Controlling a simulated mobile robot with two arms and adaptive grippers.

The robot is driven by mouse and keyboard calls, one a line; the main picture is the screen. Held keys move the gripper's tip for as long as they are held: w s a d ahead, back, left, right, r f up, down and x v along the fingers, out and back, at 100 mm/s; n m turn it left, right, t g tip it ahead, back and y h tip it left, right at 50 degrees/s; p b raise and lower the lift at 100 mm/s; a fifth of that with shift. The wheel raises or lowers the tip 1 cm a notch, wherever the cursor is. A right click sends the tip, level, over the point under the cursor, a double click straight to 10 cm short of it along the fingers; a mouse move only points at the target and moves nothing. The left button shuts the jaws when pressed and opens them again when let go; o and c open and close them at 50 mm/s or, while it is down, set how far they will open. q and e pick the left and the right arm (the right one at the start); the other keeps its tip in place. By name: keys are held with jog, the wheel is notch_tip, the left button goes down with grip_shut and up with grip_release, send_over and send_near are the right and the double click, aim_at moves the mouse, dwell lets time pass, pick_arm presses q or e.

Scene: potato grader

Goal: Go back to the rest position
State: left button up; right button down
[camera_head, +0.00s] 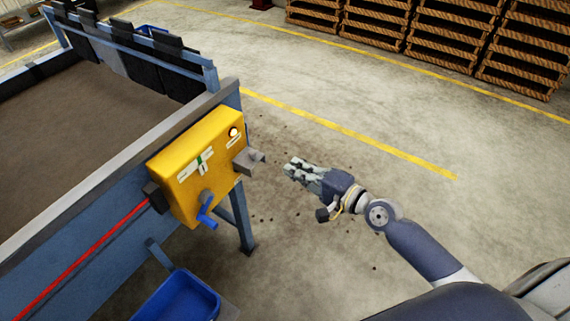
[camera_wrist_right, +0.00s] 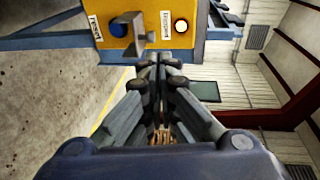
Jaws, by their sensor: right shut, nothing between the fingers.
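My right gripper (camera_head: 291,169) is shut and empty, held in the air to the right of the yellow control box (camera_head: 192,165). My left gripper is not in view.
The blue-framed grader (camera_head: 115,172) fills the left, with a red rod (camera_head: 85,258) along its side. A blue crate (camera_head: 217,305) stands on the floor below. Stacked wooden pallets (camera_head: 430,40) are at the back. The concrete floor around my right arm is open, with scattered dirt.

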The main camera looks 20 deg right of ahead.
jog(key=s+d+f+n+g+h, duration=0.15)
jog(key=d+f, duration=0.25)
jog(key=f, duration=0.6)
jog(key=s+d+f+g+h, duration=0.1)
jog(key=s+d+f+h, duration=0.25)
jog(key=f, duration=0.55)
jog(key=s+d+f+n+g+h, duration=0.15)
jog(key=s+f, duration=0.25)
jog(key=f, duration=0.4)
jog(key=s+d+f+n+g, duration=0.1)
jog(key=s+f+n+g, duration=0.1)
jog(key=s+f, duration=0.5)
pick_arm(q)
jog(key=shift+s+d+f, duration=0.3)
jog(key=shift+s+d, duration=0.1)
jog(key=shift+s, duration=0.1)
pick_arm(e)
jog(key=s+a+f+n+g, duration=0.2)
jog(key=s+f, duration=0.4)
jog(key=s, duration=0.3)
jog(key=s+a+f+n+g+h, duration=0.1)
jog(key=s+a+f+n+g, duration=0.1)
jog(key=s+f+n, duration=0.2)
jog(key=s+a+f+n+g, duration=0.2)
jog(key=s+f, duration=0.8)
jog(key=s, duration=0.6)
jog(key=shift+n+g, duration=0.6)
jog(key=shift+n, duration=0.1)
jog(key=shift+a, duration=0.1)
